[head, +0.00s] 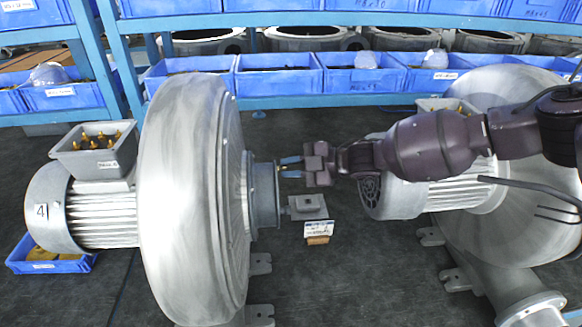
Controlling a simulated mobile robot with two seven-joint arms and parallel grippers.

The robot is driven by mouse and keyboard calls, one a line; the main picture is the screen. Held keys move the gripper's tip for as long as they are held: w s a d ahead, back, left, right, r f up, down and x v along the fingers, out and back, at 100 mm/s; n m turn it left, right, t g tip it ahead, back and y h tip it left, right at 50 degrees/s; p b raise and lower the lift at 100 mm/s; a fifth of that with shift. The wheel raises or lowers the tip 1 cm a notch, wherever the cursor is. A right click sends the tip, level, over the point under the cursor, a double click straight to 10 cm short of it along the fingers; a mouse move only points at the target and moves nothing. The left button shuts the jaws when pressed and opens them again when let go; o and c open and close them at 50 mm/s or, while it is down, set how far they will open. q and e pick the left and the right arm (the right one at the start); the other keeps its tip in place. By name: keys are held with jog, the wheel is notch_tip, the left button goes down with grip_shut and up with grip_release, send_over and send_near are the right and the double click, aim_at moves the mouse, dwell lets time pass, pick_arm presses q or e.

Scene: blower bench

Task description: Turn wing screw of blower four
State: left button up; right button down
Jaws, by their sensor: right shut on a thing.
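Blower four (185,200) stands at the left in the head view, a large grey round housing with a motor marked "4" (41,211) on its left side. A short grey inlet pipe with a flange (266,205) sticks out from its right face. My right gripper (283,167) comes in from the right, its fingers pointing left at this inlet. It is shut on the wing screw at the inlet; the screw is small and mostly hidden between the fingertips. My left gripper is out of view.
A second blower (515,220) stands at the right behind my right arm. A small grey block with a white label (318,227) is near the inlet. Blue bins (278,82) line the shelf behind. A blue tray (70,264) lies at the lower left. Dark floor shows between the blowers.

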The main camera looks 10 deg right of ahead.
jog(key=shift+m, duration=0.3)
jog(key=shift+w+r+m+g+h, duration=0.1)
jog(key=shift+w+m+g+h, duration=0.1)
jog(key=shift+m+g, duration=0.7)
jog(key=shift+w+r+m+g+h, duration=0.15)
jog(key=shift+m+g, duration=0.45)
jog(key=shift+m, duration=0.6)
jog(key=c, duration=1.1)
grip_release()
jog(key=b+v, duration=0.1)
jog(key=v, duration=0.6)
jog(key=shift+d, duration=0.25)
jog(key=shift+r, duration=0.1)
